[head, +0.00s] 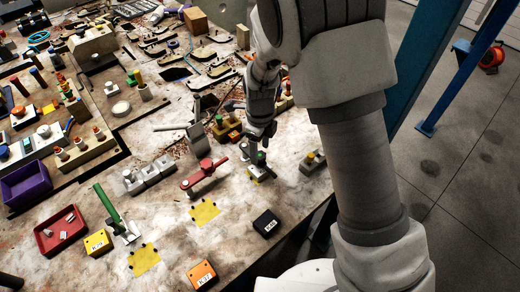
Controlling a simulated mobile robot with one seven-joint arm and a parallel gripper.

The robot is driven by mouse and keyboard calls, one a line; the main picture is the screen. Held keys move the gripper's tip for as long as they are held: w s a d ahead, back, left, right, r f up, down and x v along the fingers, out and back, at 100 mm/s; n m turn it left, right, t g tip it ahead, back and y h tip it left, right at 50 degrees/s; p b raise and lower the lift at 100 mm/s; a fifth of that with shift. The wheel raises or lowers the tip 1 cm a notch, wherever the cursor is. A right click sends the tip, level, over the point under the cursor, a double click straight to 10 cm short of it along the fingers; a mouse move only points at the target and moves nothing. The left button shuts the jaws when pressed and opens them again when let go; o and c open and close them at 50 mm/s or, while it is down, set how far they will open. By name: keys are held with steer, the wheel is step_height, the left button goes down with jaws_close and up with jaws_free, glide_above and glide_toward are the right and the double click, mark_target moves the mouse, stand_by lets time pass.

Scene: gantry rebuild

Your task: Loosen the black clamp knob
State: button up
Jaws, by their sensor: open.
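My gripper (258,160) is in the middle of the head view, pointing down over the bench. Its jaws are open. A small green-topped piece (262,157) on a yellow-marked base shows at the fingertips; I cannot tell whether the fingers touch it. I cannot clearly make out the black clamp knob; the gripper and wrist hide part of this spot. A red-handled clamp (204,173) stands just left of the gripper, and a green-handled clamp (110,210) stands farther left.
A grey block with a yellow-topped piece (312,161) stands close on the right, near the bench edge. A black labelled box (266,223), an orange box (202,274) and a yellow box (98,243) lie in front. A red tray (60,230) and purple bin (26,185) are left.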

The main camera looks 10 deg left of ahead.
steer(key=shift+f, duration=0.45)
steer(key=shift+c, duration=0.2)
jaws_close()
steer(key=shift+n, duration=0.4)
